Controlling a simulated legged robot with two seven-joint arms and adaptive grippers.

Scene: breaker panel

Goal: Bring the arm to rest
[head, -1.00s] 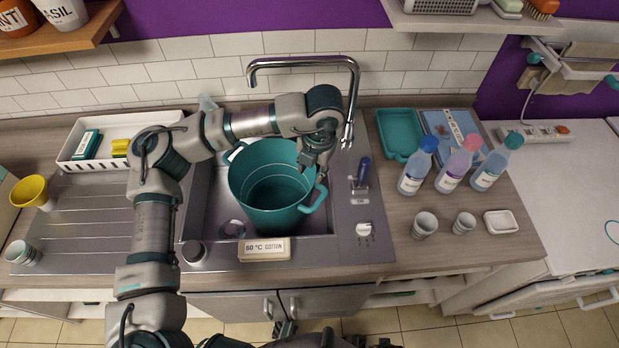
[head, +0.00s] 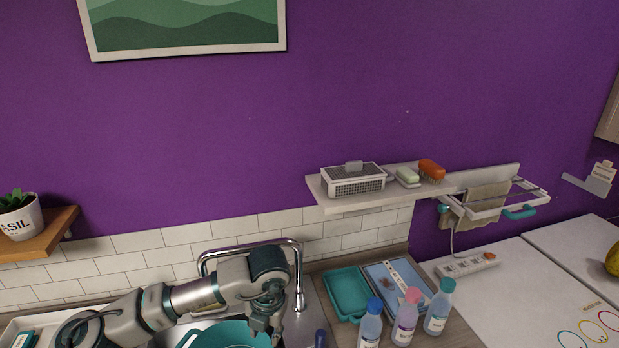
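My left arm reaches in from the lower left, and its gripper (head: 265,328) hangs over the teal bucket (head: 215,338) in the sink, in front of the tap. The gripper points down, and its fingertips are at the lower edge of the view, too small and dark to tell whether they are open or shut. Only the upper part of the bucket shows. My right gripper is not in view.
The chrome tap (head: 298,275) stands right behind my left arm. Several bottles, one of them pink-capped (head: 406,318), stand right of the sink, near a teal tray (head: 349,292). A wall shelf (head: 330,207) juts out above. A power strip (head: 467,265) lies on the right.

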